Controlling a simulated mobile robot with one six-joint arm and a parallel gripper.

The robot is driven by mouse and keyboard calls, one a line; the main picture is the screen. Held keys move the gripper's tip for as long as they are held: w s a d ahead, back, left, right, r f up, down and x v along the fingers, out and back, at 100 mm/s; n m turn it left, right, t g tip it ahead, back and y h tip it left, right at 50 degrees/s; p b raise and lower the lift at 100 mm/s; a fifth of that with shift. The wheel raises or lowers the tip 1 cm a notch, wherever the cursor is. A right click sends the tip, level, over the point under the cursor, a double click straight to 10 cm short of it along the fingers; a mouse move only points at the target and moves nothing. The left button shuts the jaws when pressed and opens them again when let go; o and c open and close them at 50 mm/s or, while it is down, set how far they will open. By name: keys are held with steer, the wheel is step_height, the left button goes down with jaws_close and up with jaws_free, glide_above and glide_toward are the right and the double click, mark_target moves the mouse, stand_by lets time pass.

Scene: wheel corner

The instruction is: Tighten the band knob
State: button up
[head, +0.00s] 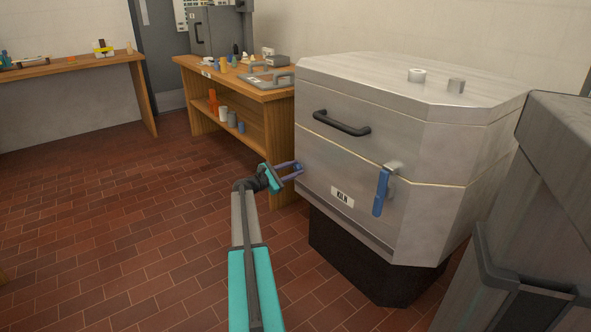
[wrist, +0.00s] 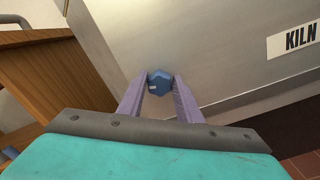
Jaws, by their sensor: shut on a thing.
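The band knob (wrist: 159,81) is a small blue six-sided knob with a pale mark on its face. It is on the lower front of the grey metal kiln (head: 345,165), left of the KILN label (wrist: 293,39), which also shows in the head view (head: 342,196). My gripper (wrist: 160,86) is shut on the knob, with one purple finger on each side of it. In the head view my gripper (head: 297,171) reaches the kiln's lower left front, and I cannot make out the knob there.
A blue latch handle (head: 381,193) hangs on the kiln front, right of the label. A black handle (head: 341,123) is above. A wooden bench (head: 262,92) with small items stands left of the kiln. A grey cabinet (head: 545,210) is at right. The tiled floor at left is clear.

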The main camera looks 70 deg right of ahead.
steer(key=m, duration=0.2)
steer(key=m+b, duration=0.1)
steer(key=m, duration=0.1)
steer(key=shift+s+a+f, duration=0.15)
steer(key=shift+a+f, duration=0.1)
steer(key=shift+f, duration=0.05)
steer(key=shift+s+f+m+b, duration=0.1)
steer(key=shift+m+b, duration=3.25)
steer(key=shift+m, duration=2.15)
steer(key=o, duration=1)
steer(key=shift+o, duration=0.2)
steer(key=shift+d, duration=0.1)
